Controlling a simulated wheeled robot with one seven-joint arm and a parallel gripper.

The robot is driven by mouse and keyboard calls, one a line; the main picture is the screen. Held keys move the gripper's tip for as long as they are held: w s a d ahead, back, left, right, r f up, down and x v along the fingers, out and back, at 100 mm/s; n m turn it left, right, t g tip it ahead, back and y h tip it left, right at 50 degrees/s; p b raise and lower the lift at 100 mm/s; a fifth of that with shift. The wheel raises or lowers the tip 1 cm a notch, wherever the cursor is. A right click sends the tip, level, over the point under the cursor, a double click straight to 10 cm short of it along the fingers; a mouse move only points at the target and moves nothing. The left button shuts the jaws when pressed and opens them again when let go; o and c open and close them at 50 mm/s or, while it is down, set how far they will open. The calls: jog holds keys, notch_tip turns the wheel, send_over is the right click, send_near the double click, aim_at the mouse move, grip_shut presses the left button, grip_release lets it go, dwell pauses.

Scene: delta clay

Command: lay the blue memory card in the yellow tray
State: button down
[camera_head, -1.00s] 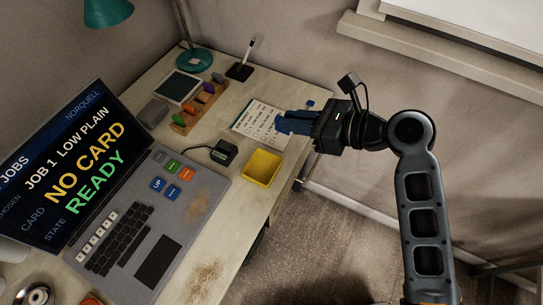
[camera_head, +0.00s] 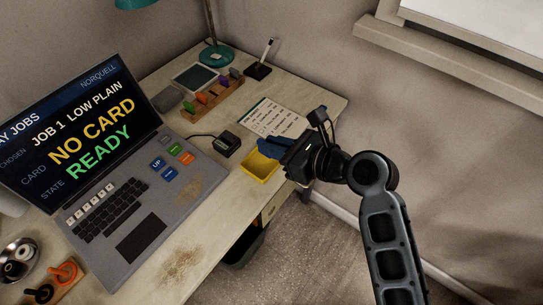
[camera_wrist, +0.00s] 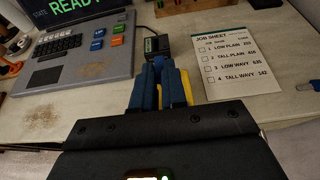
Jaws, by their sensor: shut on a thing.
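My gripper (camera_head: 270,148) is dark with blue fingers, held above the right part of the yellow tray (camera_head: 258,176) at the desk's front edge. In the wrist view the fingers (camera_wrist: 159,72) are nearly together, with a sliver of brighter blue, the blue memory card (camera_wrist: 160,62), between their tips. Most of the card is hidden by the fingers. The tray also shows in the wrist view as a yellow strip (camera_wrist: 187,88) behind and right of the fingers. The tray's floor is partly hidden by my gripper in the head view.
A black card reader-like box (camera_head: 227,143) with a cable stands just beyond the tray. A job sheet (camera_head: 277,117) lies behind it. A wooden rack (camera_head: 213,100) holds coloured pieces. The laptop (camera_head: 140,215) fills the left. A small blue object (camera_wrist: 304,87) lies near the desk's right edge.

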jog(key=shift+w+a+f, duration=0.15)
jog(key=shift+a+f, duration=0.2)
jog(key=shift+a, duration=0.05)
jog(key=shift+f+b, duration=0.35)
jog(key=shift+f, duration=1.55)
jog(key=shift+f, duration=0.1)
jog(key=c, duration=1.2)
grip_release()
jog(key=shift+o, duration=0.2)
jog(key=shift+d+r, duration=0.2)
jog(key=v, duration=1.1)
jog(key=shift+s+p, duration=0.35)
jog(key=shift+s, duration=0.05)
